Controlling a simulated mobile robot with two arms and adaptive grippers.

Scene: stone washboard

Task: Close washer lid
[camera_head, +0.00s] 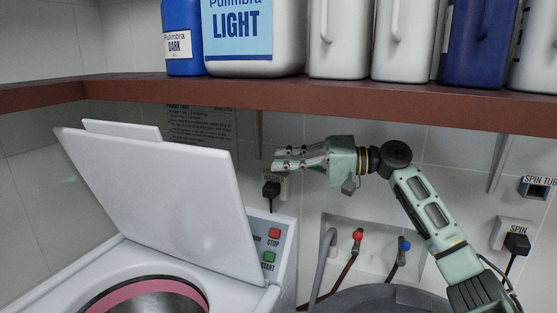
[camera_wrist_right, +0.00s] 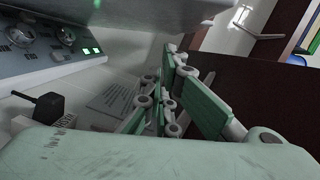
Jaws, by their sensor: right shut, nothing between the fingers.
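The washer lid (camera_head: 165,195) is a white panel standing open, tilted up and back over the washer (camera_head: 130,262). The round drum opening with a pink ring (camera_head: 100,300) shows below it. My right gripper (camera_head: 277,160) is shut and empty. It is to the right of the lid's upper right edge, near the back wall and below the shelf, and looks apart from the lid. In the right wrist view its green finger links (camera_wrist_right: 168,105) show close up, below a pale surface at the top. My left gripper is not in view.
A red-brown shelf (camera_head: 330,100) with detergent bottles (camera_head: 237,40) runs above my right arm. The control panel (camera_head: 270,245) has red and green buttons. A black plug (camera_head: 271,190) sits in the wall below my gripper. Hoses and taps (camera_head: 357,236) are at the lower right.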

